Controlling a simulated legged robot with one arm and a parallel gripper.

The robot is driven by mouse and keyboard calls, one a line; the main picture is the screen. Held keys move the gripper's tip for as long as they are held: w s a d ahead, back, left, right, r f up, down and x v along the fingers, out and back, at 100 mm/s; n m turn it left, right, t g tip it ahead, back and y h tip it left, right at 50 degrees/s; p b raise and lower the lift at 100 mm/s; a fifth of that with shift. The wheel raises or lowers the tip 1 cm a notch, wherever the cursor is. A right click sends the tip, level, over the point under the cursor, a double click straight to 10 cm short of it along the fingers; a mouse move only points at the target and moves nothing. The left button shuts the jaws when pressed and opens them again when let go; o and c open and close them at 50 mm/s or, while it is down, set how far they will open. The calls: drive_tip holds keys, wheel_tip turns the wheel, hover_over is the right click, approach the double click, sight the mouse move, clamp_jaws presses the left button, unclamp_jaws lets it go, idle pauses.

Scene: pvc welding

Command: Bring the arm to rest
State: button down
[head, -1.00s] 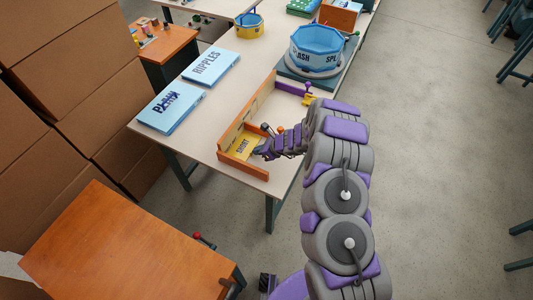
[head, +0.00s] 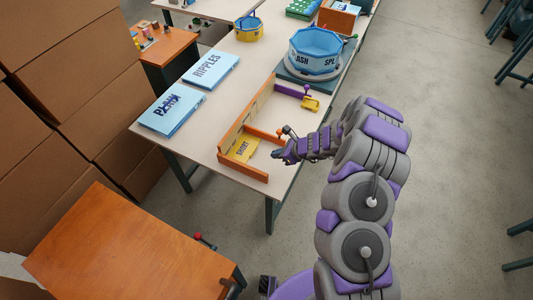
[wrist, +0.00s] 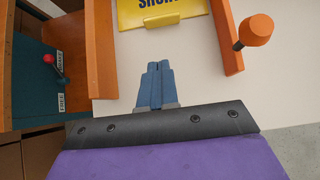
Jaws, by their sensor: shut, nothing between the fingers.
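My gripper (head: 279,154) is in the air near the table's front right edge, just right of an orange-walled holder (head: 238,171). In the wrist view its two blue-grey fingers (wrist: 158,75) are together with nothing between them. A yellow plate marked SHORT (head: 243,149) lies in the holder, and it also shows at the top of the wrist view (wrist: 165,10), beyond the fingertips. My arm reaches to the gripper from the lower right of the head view.
An orange-brown table (head: 125,250) stands at lower left.

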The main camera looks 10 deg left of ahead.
drive_tip(key=v, duration=0.3)
drive_tip(key=shift+s+d+r+p, duration=0.15)
drive_tip(key=shift+s+r+p, duration=0.05)
drive_tip(key=shift+r+p, duration=0.15)
drive_tip(key=s+a+r+n+g, duration=0.2)
drive_tip(key=s+r+n, duration=0.45)
drive_tip(key=r, duration=0.55)
drive_tip(key=s+a+r+n+g, duration=0.25)
drive_tip(key=s+r+n, duration=0.45)
drive_tip(key=r, duration=0.5)
drive_tip(key=s+d+r+n+h, duration=0.2)
drive_tip(key=s+d, duration=0.4)
drive_tip(key=s, duration=0.3)
drive_tip(key=s+d+r+n+h, duration=0.3)
drive_tip(key=s+d, duration=0.4)
drive_tip(key=s, duration=0.2)
drive_tip(key=s+d+r+n+h, duration=0.3)
drive_tip(key=s+d, duration=0.3)
drive_tip(key=s, duration=0.4)
drive_tip(key=shift+d, duration=0.15)
